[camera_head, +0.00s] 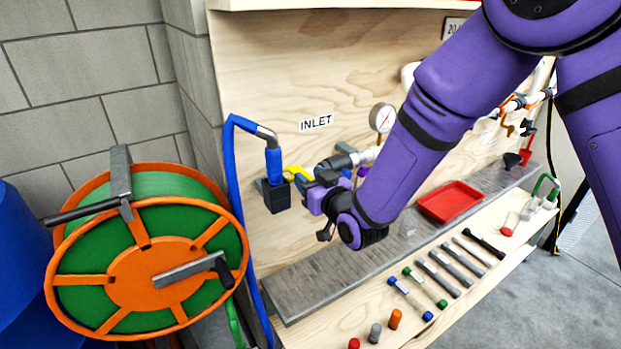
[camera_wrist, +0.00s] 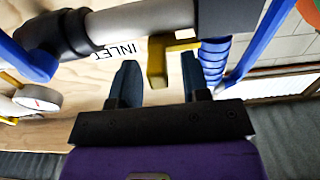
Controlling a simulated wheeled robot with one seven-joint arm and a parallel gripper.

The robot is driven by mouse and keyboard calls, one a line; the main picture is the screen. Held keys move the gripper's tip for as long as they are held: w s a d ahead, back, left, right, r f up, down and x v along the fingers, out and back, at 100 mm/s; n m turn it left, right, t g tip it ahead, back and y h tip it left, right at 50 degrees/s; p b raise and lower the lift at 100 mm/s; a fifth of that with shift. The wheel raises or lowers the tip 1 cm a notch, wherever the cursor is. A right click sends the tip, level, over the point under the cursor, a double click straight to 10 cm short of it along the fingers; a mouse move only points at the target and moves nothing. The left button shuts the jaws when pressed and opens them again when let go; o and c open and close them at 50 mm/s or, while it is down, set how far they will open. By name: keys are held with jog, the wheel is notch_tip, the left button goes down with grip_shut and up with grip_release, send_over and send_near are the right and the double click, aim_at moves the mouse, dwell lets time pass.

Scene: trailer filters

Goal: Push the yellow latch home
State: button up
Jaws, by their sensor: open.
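The yellow latch (camera_head: 294,172) sits at the inlet fitting, between the blue hose end (camera_head: 274,163) and the dark pipe tee (camera_head: 343,161). In the wrist view the latch (camera_wrist: 157,62) shows as an upright plate with a short arm reaching right to the hose fitting. My gripper (camera_head: 302,184) is at the latch. In the wrist view my gripper (camera_wrist: 159,68) is open, with one finger either side of the latch plate. The right finger is closer to the plate; whether it touches cannot be told. My wrist partly hides the fitting in the head view.
A pressure gauge (camera_head: 382,117) and pipework stand on the plywood panel behind. A red tray (camera_head: 450,201) sits on the grey shelf, with several loose tools and fittings in front and below. A hose reel (camera_head: 150,268) stands at left.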

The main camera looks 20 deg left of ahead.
grip_shut()
jog(key=shift+s+a, duration=0.85)
jog(key=shift+s, duration=0.05)
grip_release()
jog(key=v, duration=1)
jog(key=shift+s+d, duration=0.25)
jog(key=shift+s, duration=0.05)
